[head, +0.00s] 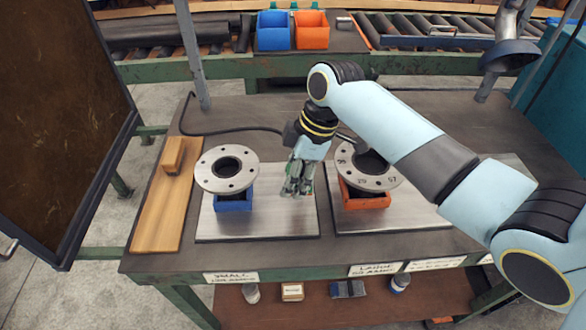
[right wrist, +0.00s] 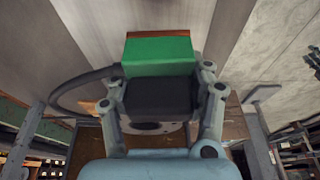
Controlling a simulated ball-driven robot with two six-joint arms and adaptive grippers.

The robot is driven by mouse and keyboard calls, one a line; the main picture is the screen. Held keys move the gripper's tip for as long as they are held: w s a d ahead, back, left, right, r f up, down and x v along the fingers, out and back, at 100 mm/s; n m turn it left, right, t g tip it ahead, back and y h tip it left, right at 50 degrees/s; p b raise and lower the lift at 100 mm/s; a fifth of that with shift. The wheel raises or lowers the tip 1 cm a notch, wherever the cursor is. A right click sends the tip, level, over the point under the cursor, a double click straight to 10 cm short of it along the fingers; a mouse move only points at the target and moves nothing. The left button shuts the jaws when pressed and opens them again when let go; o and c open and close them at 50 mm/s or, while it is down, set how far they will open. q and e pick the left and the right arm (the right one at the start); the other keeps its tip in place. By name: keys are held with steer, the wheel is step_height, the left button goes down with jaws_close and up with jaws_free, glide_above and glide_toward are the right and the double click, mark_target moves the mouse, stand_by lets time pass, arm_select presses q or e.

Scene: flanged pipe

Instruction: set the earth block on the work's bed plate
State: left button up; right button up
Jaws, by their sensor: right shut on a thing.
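My right gripper (head: 298,182) is shut on a green block, which I take for the earth block, over the right part of the left steel bed plate (head: 278,222). In the right wrist view the green block (right wrist: 158,52), with a brown edge, sits between the fingers of the right gripper (right wrist: 160,82). In the head view the fingers mostly hide the block; I cannot tell whether it touches the plate. A second bed plate (head: 410,217) lies to the right. Each plate carries a flanged pipe, one over a blue block (head: 233,201), one over an orange block (head: 364,199). My left gripper is not in view.
The left flange (head: 212,182) and right flange (head: 350,177) stand on either side of my gripper. A black cable (head: 238,130) runs across the table towards it. A wooden board (head: 153,218) with a small wooden block (head: 172,155) lies at the left.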

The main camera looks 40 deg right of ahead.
steer(key=shift+d+b+x, duration=0.2)
steer(key=shift+b+x, duration=0.65)
steer(key=shift+x, duration=0.05)
step_height(320, 180, down, 3)
steer(key=shift+d+r+b, duration=0.1)
steer(key=shift+r+b, duration=0.05)
steer(key=shift+b, duration=1.1)
steer(key=shift+f, duration=0.35)
steer(key=shift+f+b, duration=0.3)
steer(key=shift+b, duration=0.05)
steer(key=shift+f, duration=0.15)
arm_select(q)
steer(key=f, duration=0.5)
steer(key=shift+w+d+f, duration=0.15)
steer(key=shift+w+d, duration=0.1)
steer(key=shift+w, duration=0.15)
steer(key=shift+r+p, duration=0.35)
